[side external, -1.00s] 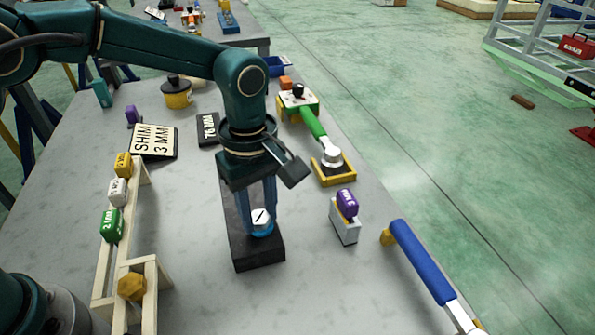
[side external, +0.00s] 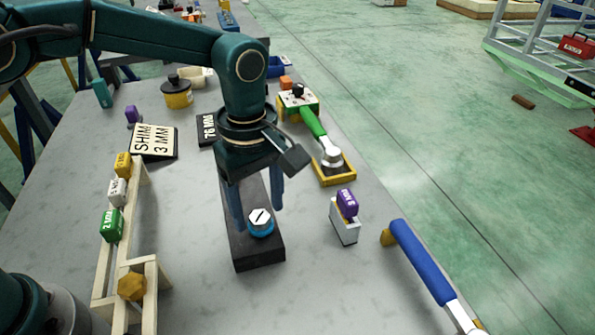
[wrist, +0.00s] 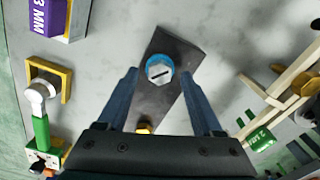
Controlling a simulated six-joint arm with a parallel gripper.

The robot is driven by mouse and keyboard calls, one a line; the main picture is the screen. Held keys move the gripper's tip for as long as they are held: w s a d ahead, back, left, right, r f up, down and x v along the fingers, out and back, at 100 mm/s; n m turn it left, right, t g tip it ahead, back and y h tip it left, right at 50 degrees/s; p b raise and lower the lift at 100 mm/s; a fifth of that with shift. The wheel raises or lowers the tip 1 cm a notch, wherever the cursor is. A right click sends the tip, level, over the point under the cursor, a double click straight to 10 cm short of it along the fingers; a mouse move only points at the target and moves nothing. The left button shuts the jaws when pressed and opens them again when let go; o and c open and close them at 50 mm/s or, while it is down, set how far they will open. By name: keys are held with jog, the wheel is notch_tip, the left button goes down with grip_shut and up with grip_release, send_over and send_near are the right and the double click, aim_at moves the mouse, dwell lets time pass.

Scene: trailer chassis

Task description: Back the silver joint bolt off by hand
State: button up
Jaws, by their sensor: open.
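The silver joint bolt (side external: 260,218) has a hex head with a dark line across its top and a blue ring around its base. It sits upright on a dark bar (side external: 262,254) lying on the bench. In the wrist view the bolt (wrist: 159,70) shows beyond and between the fingertips. My gripper (side external: 258,215) is open above the bar, with one finger on each side of the bolt. In the wrist view the fingers of my gripper (wrist: 163,75) stand wide apart with nothing between them touching. A brass-coloured bolt head (wrist: 144,127) shows nearer my palm on the bar.
A wooden rack (side external: 131,230) with coloured tags stands left. A purple tag (side external: 347,204) in a grey block and a yellow tray (side external: 334,178) with a green-handled wrench (side external: 312,122) are right. A blue-handled tool (side external: 421,262) lies at the right front edge. Bare bench surrounds the bar.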

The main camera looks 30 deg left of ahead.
aim_at(258, 214)
jog(key=shift+r, duration=1.75)
jog(key=shift+w+a+r, duration=0.15)
jog(key=shift+a+r, duration=0.05)
jog(key=s+a+r+m+t, duration=0.1)
jog(key=s+a+r+t, duration=0.35)
jog(key=a+r, duration=0.55)
jog(key=s+a+f+m, duration=0.1)
jog(key=s+f+m, duration=0.1)
jog(key=s+m, duration=0.3)
jog(key=s+a+f+m+t, duration=0.1)
jog(key=s+a+f+m, duration=0.1)
jog(key=s+m, duration=0.3)
jog(key=shift+a+f+m, duration=0.25)
jog(key=shift+m, duration=0.75)
